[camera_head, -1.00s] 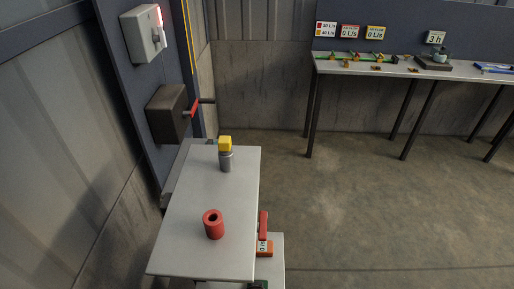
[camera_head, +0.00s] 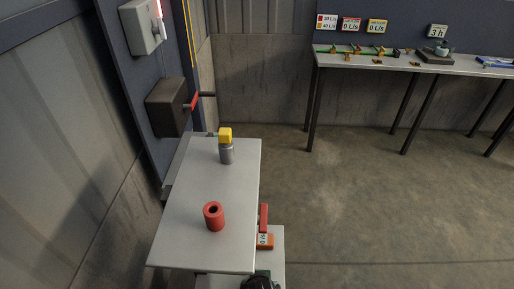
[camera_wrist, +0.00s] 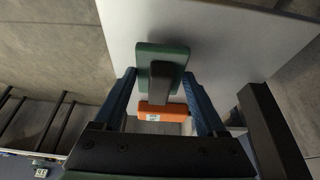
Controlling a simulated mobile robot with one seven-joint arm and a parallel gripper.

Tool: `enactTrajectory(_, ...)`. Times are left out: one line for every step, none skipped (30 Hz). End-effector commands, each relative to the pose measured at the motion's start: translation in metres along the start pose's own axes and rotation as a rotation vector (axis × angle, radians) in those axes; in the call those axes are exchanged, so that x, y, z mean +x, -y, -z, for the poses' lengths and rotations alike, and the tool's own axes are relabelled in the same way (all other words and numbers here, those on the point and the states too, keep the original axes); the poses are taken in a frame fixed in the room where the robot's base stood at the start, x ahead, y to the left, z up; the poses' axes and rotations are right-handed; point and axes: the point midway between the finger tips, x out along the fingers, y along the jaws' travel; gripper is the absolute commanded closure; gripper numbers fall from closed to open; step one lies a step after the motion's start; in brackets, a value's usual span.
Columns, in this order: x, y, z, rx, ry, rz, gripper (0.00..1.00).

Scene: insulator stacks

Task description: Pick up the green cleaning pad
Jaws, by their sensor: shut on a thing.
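The green cleaning pad (camera_wrist: 178,52) is a flat green block with a dark grey handle (camera_wrist: 160,82) on it, in the wrist view. My gripper (camera_wrist: 159,73) has a blue finger along each side of the pad, shut on it. Whether the pad touches the pale surface behind it or hangs clear, I cannot tell. In the head view a dark part with green edges (camera_head: 258,282) shows at the bottom edge, mostly cut off; the pad is not clear there.
An orange labelled block (camera_wrist: 163,112) lies close by; it also shows in the head view (camera_head: 265,241), below a red piece (camera_head: 263,217). The white table (camera_head: 185,235) bears a red cylinder (camera_head: 214,216) and a grey cylinder with yellow top (camera_head: 226,151). Open floor (camera_head: 370,210) lies right.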

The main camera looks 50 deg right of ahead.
Motion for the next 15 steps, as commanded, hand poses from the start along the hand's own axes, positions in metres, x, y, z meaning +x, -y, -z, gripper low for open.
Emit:
enactTrajectory(0.003,-0.014,-0.003,0.009,0.004,-0.005,0.81)
enactTrajectory(0.003,-0.022,-0.003,0.009,0.004,-0.006,0.81)
enactTrajectory(0.003,-0.032,-0.003,0.010,0.002,-0.006,0.81)
enactTrajectory(0.004,-0.040,-0.003,0.011,0.002,-0.005,0.81)
enactTrajectory(0.004,-0.048,-0.003,0.010,0.003,-0.006,0.81)
enactTrajectory(0.004,-0.059,-0.004,0.011,0.002,-0.006,0.81)
enactTrajectory(0.004,-0.067,-0.004,0.011,0.003,-0.006,0.81)
enactTrajectory(0.004,-0.075,-0.003,0.010,0.003,-0.006,0.81)
enactTrajectory(0.004,-0.086,-0.003,0.010,0.001,-0.006,0.81)
enactTrajectory(0.004,-0.094,-0.003,0.010,0.001,-0.006,0.81)
enactTrajectory(0.004,-0.101,-0.003,0.010,0.001,-0.005,0.81)
enactTrajectory(0.004,-0.111,-0.003,0.008,0.002,-0.005,0.81)
enactTrajectory(0.003,-0.118,-0.003,0.009,0.001,-0.005,0.81)
enactTrajectory(0.003,-0.124,-0.003,0.009,0.001,-0.005,0.81)
enactTrajectory(0.003,-0.133,-0.002,0.008,0.001,-0.005,0.81)
